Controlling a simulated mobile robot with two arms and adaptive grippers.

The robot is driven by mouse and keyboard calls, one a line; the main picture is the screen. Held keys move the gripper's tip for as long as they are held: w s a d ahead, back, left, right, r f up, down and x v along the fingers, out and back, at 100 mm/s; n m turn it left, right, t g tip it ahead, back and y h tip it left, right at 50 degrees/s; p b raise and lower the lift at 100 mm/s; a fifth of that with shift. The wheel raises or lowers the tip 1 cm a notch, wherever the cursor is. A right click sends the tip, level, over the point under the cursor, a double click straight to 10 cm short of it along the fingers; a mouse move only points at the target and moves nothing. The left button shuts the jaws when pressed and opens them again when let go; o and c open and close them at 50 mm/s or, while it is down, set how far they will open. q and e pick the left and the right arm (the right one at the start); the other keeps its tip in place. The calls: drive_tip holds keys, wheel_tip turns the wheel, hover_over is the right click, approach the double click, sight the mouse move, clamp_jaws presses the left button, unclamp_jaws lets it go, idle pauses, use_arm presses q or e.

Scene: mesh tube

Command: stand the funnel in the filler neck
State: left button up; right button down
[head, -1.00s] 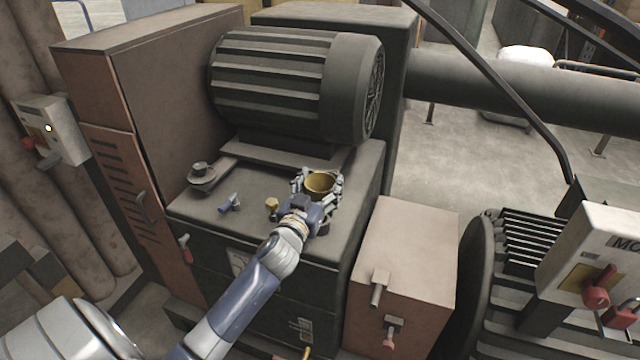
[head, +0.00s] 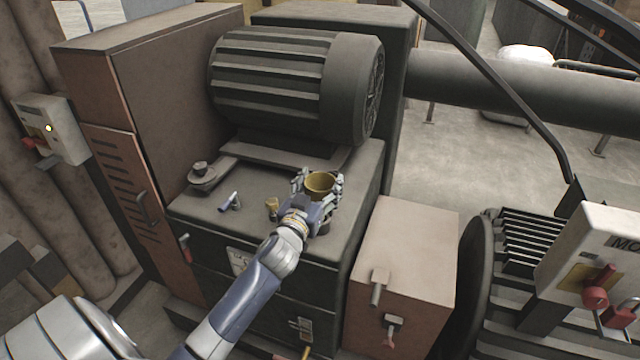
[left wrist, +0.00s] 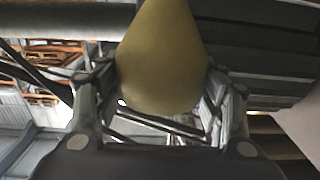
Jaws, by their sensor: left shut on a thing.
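The funnel (head: 320,184) is yellow-brass, and its wide mouth faces up in the head view. My left gripper (head: 318,194) is shut on it above the front right of the dark machine top. In the left wrist view the funnel (left wrist: 160,60) fills the space between the fingers of my left gripper (left wrist: 160,105). A dark round fitting (head: 323,228), possibly the filler neck, shows partly below the hand. The hand hides the funnel's lower end, so I cannot tell whether it touches the fitting. My right gripper is not in view.
The machine top (head: 255,180) also carries a small blue-handled fitting (head: 231,201), a brass piece (head: 272,206) and a round capped fitting (head: 202,174). A large ribbed motor (head: 290,85) stands close behind. A brown box (head: 410,240) stands at the right.

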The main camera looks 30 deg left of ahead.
use_arm(q)
drive_tip(key=shift+f, duration=0.2)
idle(0.6)
drive_tip(key=shift+f+b, duration=0.7)
idle(0.5)
drive_tip(key=shift+f+b, duration=0.95)
drive_tip(key=shift+f, duration=0.25)
idle(0.8)
drive_tip(key=o, duration=1.1)
drive_tip(key=shift+o, duration=0.2)
drive_tip(key=shift+s, duration=0.1)
drive_tip(key=v, duration=1.1)
drive_tip(key=shift+s+d, duration=0.2)
drive_tip(key=shift+s, duration=0.2)
